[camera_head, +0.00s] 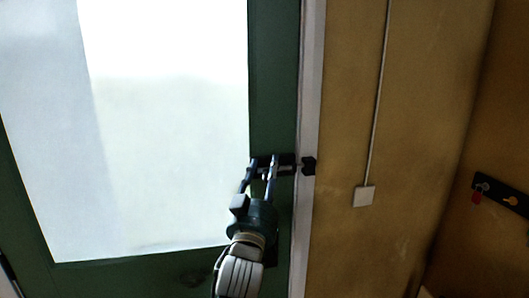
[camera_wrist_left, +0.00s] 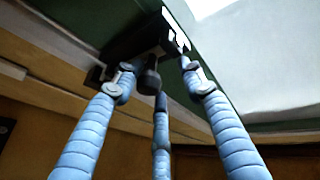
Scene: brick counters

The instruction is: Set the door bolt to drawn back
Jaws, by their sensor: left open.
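The black door bolt (camera_head: 286,169) sits on the right stile of the green door (camera_head: 273,90), close to the door's edge. Its black keeper (camera_head: 309,166) is on the white frame, and a short metal piece seems to span the gap to it. My left gripper (camera_head: 264,162) is open at the bolt, its fingers reaching up over the bolt's left part. In the left wrist view the bolt plate (camera_wrist_left: 133,38) is above the open blue fingers, and a dark round knob (camera_wrist_left: 151,78) hangs between them. I cannot tell whether any finger touches it. My right gripper is not in view.
The door has a large bright glass pane (camera_head: 170,120). Right of the white frame (camera_head: 311,70) is a tan wall with a white switch box (camera_head: 363,196) and its conduit. A dark rack (camera_head: 500,195) with a red padlock (camera_head: 477,197) hangs at the far right.

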